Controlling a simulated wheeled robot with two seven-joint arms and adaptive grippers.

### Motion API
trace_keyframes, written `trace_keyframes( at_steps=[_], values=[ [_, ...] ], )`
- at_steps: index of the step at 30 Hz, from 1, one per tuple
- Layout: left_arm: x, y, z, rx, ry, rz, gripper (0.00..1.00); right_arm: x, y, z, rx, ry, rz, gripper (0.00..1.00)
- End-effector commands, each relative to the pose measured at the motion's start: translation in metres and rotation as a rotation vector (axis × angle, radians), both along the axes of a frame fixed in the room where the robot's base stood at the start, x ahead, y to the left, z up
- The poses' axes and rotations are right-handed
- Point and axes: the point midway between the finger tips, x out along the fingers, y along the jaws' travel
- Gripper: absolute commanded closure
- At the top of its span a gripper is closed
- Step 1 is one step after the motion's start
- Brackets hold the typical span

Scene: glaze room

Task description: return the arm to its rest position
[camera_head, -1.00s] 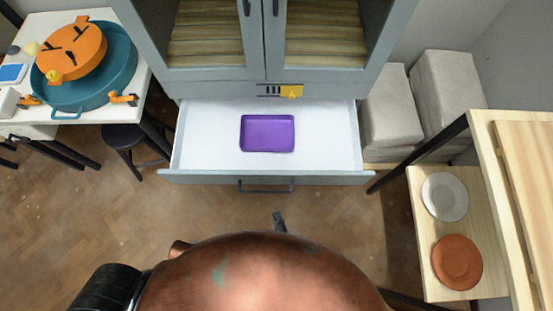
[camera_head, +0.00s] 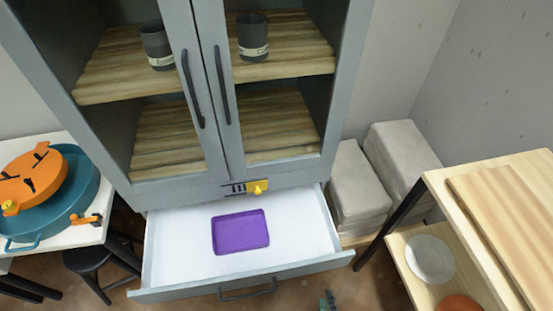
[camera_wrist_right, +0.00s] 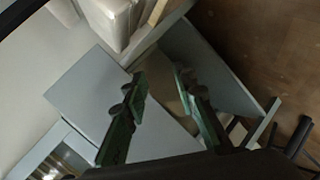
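My right gripper (camera_head: 328,300) shows only as a small dark tip at the bottom edge of the head view, in front of the open drawer and to the right of its handle. In the right wrist view, the right gripper's two green and black fingers (camera_wrist_right: 160,76) are spread apart with nothing held between them. My left gripper is not in view. The rest of the right arm is out of the head view.
The cabinet's white drawer (camera_head: 180,251) is pulled out, with a purple tray (camera_head: 240,232) inside. Dark cups (camera_head: 253,36) stand on a shelf behind the doors. A side table (camera_head: 85,232) is at left. A wooden unit (camera_head: 450,185) is at right.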

Motion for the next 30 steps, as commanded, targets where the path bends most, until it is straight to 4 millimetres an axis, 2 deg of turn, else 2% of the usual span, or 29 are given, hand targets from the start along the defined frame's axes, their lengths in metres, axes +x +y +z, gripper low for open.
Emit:
trace_keyframes(
  at_steps=[1, 3, 6, 9, 14, 21, 23, 30],
  values=[
    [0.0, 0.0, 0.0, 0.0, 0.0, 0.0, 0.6, -0.007, -0.031, -0.021, 0.038, 0.08, -0.115, 0.74],
    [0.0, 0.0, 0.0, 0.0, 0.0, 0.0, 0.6, -0.023, -0.069, -0.052, 0.093, 0.196, -0.264, 0.74],
    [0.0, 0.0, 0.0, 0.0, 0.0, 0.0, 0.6, -0.062, -0.111, -0.094, 0.179, 0.366, -0.462, 0.74],
    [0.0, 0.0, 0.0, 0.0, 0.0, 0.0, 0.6, -0.107, -0.135, -0.128, 0.267, 0.52, -0.62, 0.74],
    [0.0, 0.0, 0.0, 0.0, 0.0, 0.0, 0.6, -0.172, -0.146, -0.163, 0.395, 0.719, -0.8, 0.74],
    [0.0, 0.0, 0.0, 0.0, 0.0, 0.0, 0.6, -0.253, -0.133, -0.188, 0.586, 0.957, -0.982, 0.74],
    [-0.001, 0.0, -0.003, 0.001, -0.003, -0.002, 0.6, -0.255, -0.132, -0.191, 0.593, 0.961, -0.979, 0.74],
    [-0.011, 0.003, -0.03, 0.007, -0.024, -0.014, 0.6, -0.264, -0.133, -0.219, 0.587, 0.939, -0.96, 0.74]
  ],
)
